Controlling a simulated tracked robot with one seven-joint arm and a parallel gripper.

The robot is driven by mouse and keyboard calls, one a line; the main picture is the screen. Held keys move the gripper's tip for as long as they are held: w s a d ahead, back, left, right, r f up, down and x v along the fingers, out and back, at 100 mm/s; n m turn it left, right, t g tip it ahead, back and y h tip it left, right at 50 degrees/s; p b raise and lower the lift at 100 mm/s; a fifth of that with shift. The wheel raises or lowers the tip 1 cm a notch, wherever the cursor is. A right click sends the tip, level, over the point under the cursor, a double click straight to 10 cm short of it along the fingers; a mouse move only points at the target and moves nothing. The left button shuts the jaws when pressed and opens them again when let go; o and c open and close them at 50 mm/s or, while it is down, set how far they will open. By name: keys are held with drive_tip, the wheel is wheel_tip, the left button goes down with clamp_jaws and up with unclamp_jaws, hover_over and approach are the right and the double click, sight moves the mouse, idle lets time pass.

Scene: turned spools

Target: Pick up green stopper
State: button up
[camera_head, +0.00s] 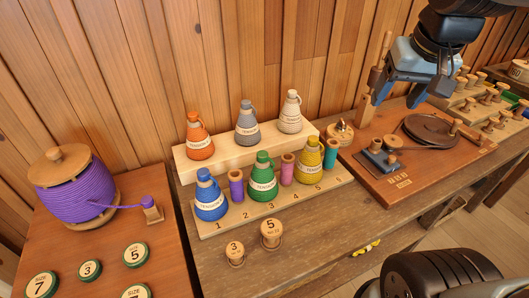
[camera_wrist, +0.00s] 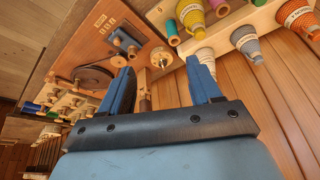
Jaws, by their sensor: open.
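The green stopper (camera_head: 262,180) is a cone-shaped, bottle-like piece with a rounded top, a side loop and a pale label. It stands upright on the front numbered board (camera_head: 290,205), between a purple spool (camera_head: 236,186) and a pink spool (camera_head: 287,170). My gripper (camera_head: 397,100) is open and empty, high above the table to the right of the stopper and well apart from it. Its two blue fingers (camera_wrist: 160,66) also show spread in the wrist view. I cannot make out the green stopper clearly in the wrist view.
Blue (camera_head: 210,197) and yellow (camera_head: 308,162) pieces share the front board. Orange (camera_head: 199,138), grey (camera_head: 247,127) and white (camera_head: 290,115) ones stand on the raised block behind. A winder board (camera_head: 400,185) lies right; a purple reel (camera_head: 75,185) stands left.

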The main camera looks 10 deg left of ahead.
drive_tip(key=w+a+f+n+g, duration=0.1)
drive_tip(key=w+a, duration=0.2)
drive_tip(key=a, duration=0.4)
drive_tip(key=w+a+f+g, duration=0.2)
drive_tip(key=w+a, duration=0.1)
drive_tip(key=a, duration=0.3)
drive_tip(key=n+g, duration=0.1)
hover_over(263, 154)
wheel_tip(263, 154, down, 5)
drive_tip(key=shift+h, duration=0.3)
drive_tip(key=f, duration=0.8)
drive_tip(key=shift+w+d, duration=0.1)
drive_tip(key=shift+w, duration=0.15)
drive_tip(key=shift+s+f, duration=0.2)
drive_tip(key=shift+f, duration=2.55)
drive_tip(key=c, duration=1.1)
